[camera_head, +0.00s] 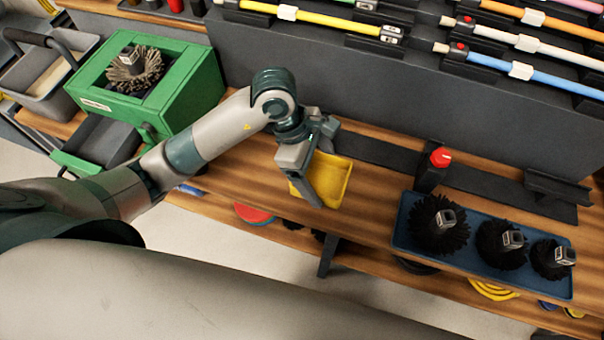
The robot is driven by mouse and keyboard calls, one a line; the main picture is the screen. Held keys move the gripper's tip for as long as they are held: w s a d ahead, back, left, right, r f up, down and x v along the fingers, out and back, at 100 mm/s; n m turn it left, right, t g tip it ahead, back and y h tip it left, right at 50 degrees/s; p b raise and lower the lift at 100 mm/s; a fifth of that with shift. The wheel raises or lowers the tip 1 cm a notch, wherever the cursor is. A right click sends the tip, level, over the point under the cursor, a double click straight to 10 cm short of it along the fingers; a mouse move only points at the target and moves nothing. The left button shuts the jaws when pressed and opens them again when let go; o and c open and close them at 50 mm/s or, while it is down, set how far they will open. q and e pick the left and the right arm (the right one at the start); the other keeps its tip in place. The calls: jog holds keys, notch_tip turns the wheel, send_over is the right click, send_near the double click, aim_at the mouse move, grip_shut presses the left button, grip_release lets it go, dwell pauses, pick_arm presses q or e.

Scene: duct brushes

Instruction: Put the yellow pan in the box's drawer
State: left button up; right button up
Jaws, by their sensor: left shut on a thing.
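The yellow pan (328,179) is at the front edge of the wooden bench, in the middle of the view. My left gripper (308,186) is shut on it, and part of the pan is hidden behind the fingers. I cannot tell whether the pan touches the bench. My left arm passes just right of the drawer. My right gripper does not show.
A blue tray (404,238) with three black brushes sits at the right of the bench (232,163). A holder with a red knob (441,157) stands behind it. Coloured poles lie on a dark rack at the back. A grey bucket (42,78) is at the far left.

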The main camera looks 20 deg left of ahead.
pick_arm(q)
jog(key=a+f, duration=0.1)
jog(key=w+a+f+p, duration=0.1)
jog(key=a, duration=0.1)
jog(key=a+f, duration=0.1)
jog(key=shift+w+a, duration=0.15)
jog(key=shift+a, duration=0.25)
notch_tip(320, 180, down, 3)
jog(key=shift+f+p, duration=0.2)
jog(key=shift+p, duration=0.8)
jog(key=shift+f, duration=0.25)
jog(key=shift+f, duration=0.15)
jog(key=o, duration=1.2)
jog(key=shift+c, duration=0.2)
